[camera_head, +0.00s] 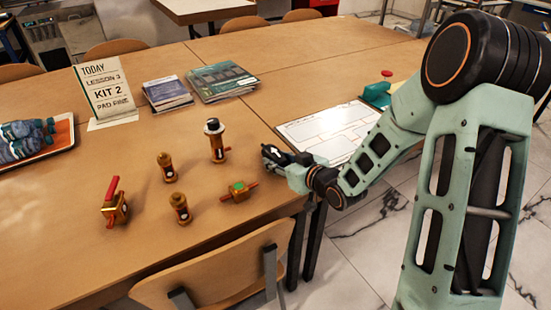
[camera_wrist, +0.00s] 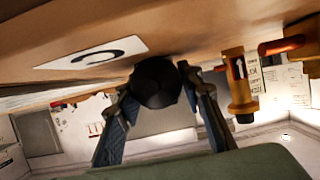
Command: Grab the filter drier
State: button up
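A small black piece with a white arrow, which looks like the filter drier (camera_head: 275,152), is at my gripper near the table's right front edge in the head view. In the wrist view the dark round end of this drier (camera_wrist: 156,82) fills the gap between the two fingers of my gripper (camera_wrist: 157,92). The fingers are spread, one on either side of it. I cannot tell whether both press on it. Its far part is hidden. It looks at or just above table height.
A white outlined board (camera_head: 325,130) lies right. A chair (camera_head: 215,275) is in front.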

jog(key=c, duration=0.7)
jog(key=shift+o, duration=0.2)
jog(key=shift+r, duration=0.1)
